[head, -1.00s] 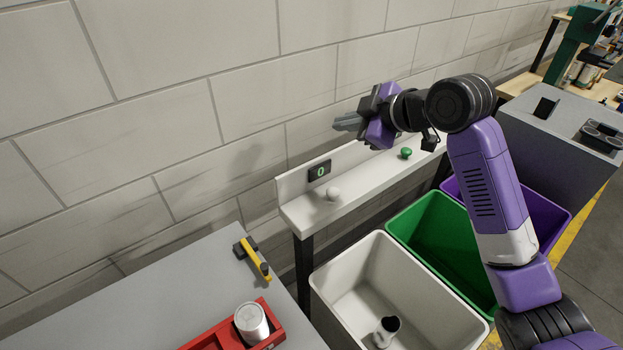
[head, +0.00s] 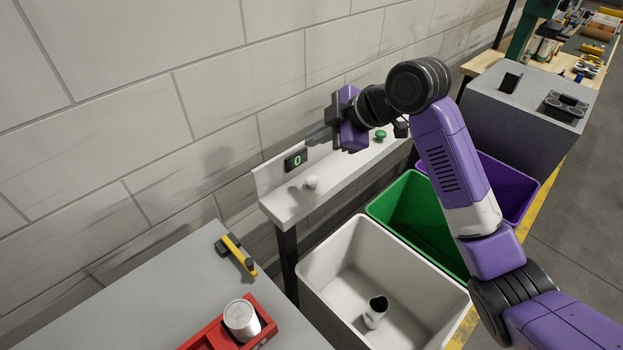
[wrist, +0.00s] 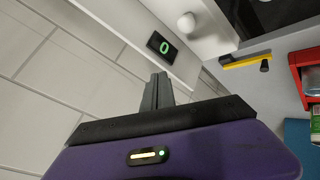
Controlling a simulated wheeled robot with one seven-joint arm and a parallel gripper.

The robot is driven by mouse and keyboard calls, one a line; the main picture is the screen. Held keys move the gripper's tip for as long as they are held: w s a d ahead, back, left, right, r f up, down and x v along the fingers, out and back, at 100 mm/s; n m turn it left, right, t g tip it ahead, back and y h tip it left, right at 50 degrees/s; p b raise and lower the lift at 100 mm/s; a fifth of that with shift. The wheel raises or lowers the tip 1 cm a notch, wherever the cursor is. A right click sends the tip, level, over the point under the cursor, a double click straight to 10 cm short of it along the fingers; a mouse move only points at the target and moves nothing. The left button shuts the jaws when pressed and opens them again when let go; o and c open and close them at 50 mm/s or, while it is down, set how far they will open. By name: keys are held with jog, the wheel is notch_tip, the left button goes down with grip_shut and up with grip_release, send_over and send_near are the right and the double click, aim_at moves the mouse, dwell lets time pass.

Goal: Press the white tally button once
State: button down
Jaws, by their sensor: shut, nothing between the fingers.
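The white tally button (head: 311,182) is a small round knob on the white shelf (head: 335,175) by the wall. It also shows in the wrist view (wrist: 187,22). A small dark display (head: 295,160) behind it reads a green 0, and it shows in the wrist view too (wrist: 160,46). My gripper (head: 318,137) is shut and empty, above the shelf and to the upper right of the white button, apart from it. In the wrist view its closed fingers (wrist: 157,92) point toward the display side.
A green button (head: 381,135) is farther right on the shelf. White (head: 318,262), green (head: 385,203) and purple (head: 520,180) bins stand below. A grey table (head: 150,290) at front left holds a yellow-handled tool (head: 240,256) and a red tray (head: 262,318) with a can (head: 241,319).

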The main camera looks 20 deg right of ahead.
jog(key=b, duration=0.6)
send_near(309, 177)
jog(key=shift+w+a+f, duration=0.4)
jog(key=shift+w+a, duration=0.1)
jog(key=shift+w, duration=0.2)
jog(key=shift+w+a+f, duration=0.45)
jog(key=shift+w+a, duration=0.05)
jog(key=shift+w, duration=0.25)
jog(key=shift+w+a+f, duration=0.4)
jog(key=shift+w+a, duration=0.15)
jog(key=shift+w, duration=0.15)
jog(key=shift+f, duration=0.15)
jog(key=shift+f, duration=0.3)
jog(key=shift+f+b, duration=0.6)
jog(key=shift+f, duration=0.3)
dwell(0.6)
jog(key=shift+r, duration=0.1)
jog(key=shift+r+p, duration=1)
jog(key=shift+r, duration=0.25)
jog(key=shift+r+p, duration=1.8)
jog(key=shift+r, duration=0.7)
